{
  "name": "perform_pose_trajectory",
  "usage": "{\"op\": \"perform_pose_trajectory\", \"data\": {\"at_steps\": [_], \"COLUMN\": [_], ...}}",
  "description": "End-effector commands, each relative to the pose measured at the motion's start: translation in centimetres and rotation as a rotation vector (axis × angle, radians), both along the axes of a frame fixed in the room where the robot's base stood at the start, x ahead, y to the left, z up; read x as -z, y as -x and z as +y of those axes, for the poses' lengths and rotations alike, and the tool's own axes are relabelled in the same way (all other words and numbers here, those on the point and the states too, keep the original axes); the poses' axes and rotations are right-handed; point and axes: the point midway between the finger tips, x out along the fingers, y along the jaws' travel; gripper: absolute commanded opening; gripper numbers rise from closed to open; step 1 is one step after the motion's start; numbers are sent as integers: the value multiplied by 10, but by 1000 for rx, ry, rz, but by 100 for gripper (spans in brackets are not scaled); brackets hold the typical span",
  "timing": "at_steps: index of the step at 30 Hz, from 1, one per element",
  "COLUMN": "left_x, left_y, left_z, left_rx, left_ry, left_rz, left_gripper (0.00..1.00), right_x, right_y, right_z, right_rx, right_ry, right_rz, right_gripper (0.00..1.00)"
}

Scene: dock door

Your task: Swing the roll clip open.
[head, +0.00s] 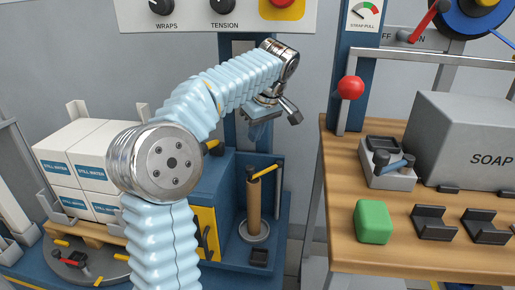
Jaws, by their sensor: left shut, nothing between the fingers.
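My left gripper (260,130) is shut and empty, above the core and apart from the bar. My left arm hides part of the machine. My right gripper is not in view.
White cartons (80,150) stand on a pallet at left. A control panel (200,14) is above.

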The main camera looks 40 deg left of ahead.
Motion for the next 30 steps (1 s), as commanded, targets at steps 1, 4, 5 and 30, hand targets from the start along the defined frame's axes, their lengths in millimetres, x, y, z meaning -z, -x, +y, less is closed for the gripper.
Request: {"op": "perform_pose_trajectory", "data": {"at_steps": [1,4,5,30], "left_x": [8,25,31,95], "left_y": [0,-1,-2,2], "left_z": [3,9,11,-7], "left_rx": [-2,-2,-2,-1], "left_ry": [0,0,0,0], "left_rz": [1,4,4,-1], "left_gripper": [0,0,0,0], "right_x": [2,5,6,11], "right_y": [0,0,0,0], "right_z": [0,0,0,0], "right_rx": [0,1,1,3], "right_ry": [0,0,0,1], "right_rz": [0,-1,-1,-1], "right_gripper": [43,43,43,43]}}
